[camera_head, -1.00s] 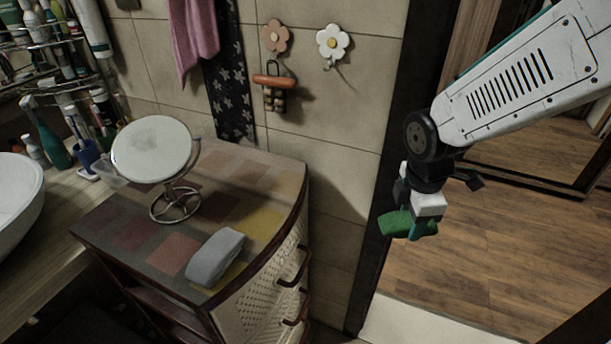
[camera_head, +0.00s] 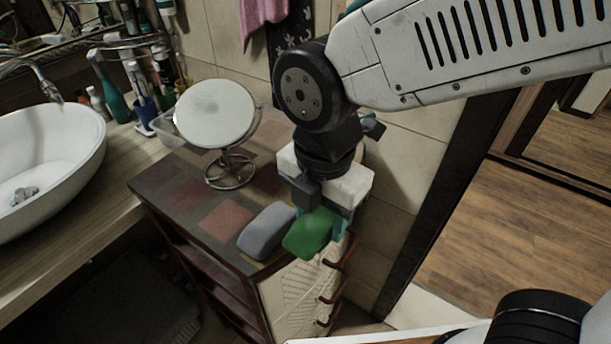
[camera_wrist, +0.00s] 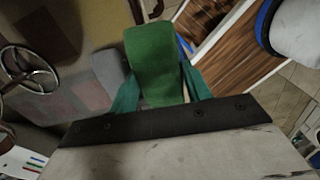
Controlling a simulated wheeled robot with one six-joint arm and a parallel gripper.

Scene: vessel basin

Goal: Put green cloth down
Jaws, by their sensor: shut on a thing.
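The green cloth (camera_head: 309,233) is a folded bundle held between the teal fingers of my gripper (camera_head: 322,226). In the wrist view the cloth (camera_wrist: 156,62) sits between the two fingertips (camera_wrist: 158,88), which are shut on it. In the head view the cloth appears over the front right edge of the cabinet top, just right of a folded grey cloth (camera_head: 266,230). The grey cloth also shows left of the green one in the wrist view (camera_wrist: 110,72). I cannot tell how high the green cloth is above the top.
A round mirror on a stand (camera_head: 215,115) stands on the patterned cabinet top (camera_head: 160,178). A white basin (camera_head: 45,160) and bottles are on the wooden counter at left. The wall is behind; wooden floor (camera_head: 500,225) lies open at right.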

